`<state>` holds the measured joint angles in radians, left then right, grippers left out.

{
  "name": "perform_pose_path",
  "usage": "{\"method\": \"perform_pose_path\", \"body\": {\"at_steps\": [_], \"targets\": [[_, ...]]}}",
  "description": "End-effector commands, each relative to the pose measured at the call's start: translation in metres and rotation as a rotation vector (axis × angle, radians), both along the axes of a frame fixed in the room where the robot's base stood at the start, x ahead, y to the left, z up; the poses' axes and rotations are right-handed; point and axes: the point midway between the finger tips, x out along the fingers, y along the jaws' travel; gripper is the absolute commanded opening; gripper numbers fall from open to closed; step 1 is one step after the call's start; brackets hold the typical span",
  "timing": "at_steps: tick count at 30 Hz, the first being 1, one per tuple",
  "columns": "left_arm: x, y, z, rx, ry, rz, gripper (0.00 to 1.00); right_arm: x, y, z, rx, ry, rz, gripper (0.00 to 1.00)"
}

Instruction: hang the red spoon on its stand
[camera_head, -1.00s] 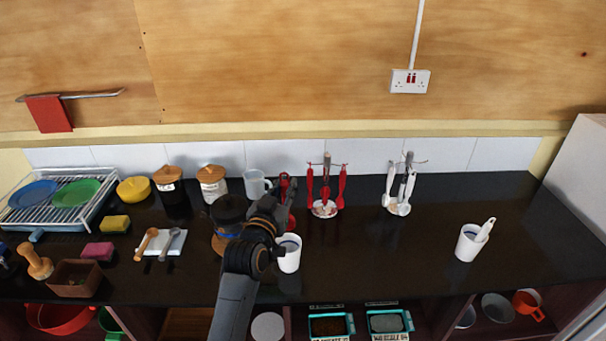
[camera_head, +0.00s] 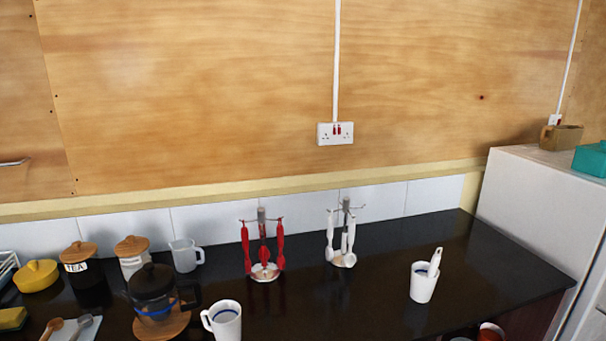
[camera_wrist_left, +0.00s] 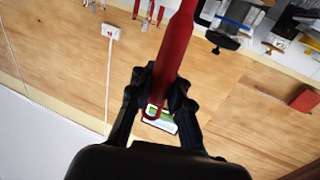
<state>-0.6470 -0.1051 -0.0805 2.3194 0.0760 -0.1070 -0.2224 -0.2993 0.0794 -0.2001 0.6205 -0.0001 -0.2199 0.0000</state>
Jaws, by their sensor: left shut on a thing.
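The red spoon (camera_wrist_left: 176,48) is held in my left gripper (camera_wrist_left: 160,88), which is shut on it in the left wrist view. A small hook or loop shows at the spoon's end between the fingers; its other end runs out of the picture. The stand (camera_head: 262,225) with red utensils hanging on it stands at the back of the counter in the head view. A second stand (camera_head: 346,215) with white utensils stands to its right. Neither gripper shows in the head view.
A white mug (camera_head: 226,322) stands in front of the red stand. A white cup (camera_head: 423,284) with a white utensil stands at the right. A coffee press (camera_head: 152,294) and jars (camera_head: 134,262) are at the left. The counter (camera_head: 340,300) between mug and cup is clear.

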Motion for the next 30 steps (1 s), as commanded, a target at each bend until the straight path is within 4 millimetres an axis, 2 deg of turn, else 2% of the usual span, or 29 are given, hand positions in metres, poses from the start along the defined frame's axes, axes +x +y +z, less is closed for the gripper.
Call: {"method": "perform_pose_path", "body": {"at_steps": [1,3,9,20,30], "targets": [[-0.011,0.0,-0.009,-0.001,0.004,0.002,0.0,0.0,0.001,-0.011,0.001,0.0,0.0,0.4],[-0.022,0.001,-0.01,-0.002,0.002,0.005,0.0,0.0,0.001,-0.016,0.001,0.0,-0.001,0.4],[-0.035,0.002,-0.009,-0.004,-0.001,0.009,0.0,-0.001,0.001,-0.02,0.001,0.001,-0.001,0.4],[-0.034,-0.001,-0.007,-0.003,-0.003,-0.011,0.0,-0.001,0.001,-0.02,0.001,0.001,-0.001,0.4],[-0.019,-0.033,0.003,0.004,-0.004,-0.222,0.0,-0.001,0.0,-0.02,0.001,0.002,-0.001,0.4]]}}
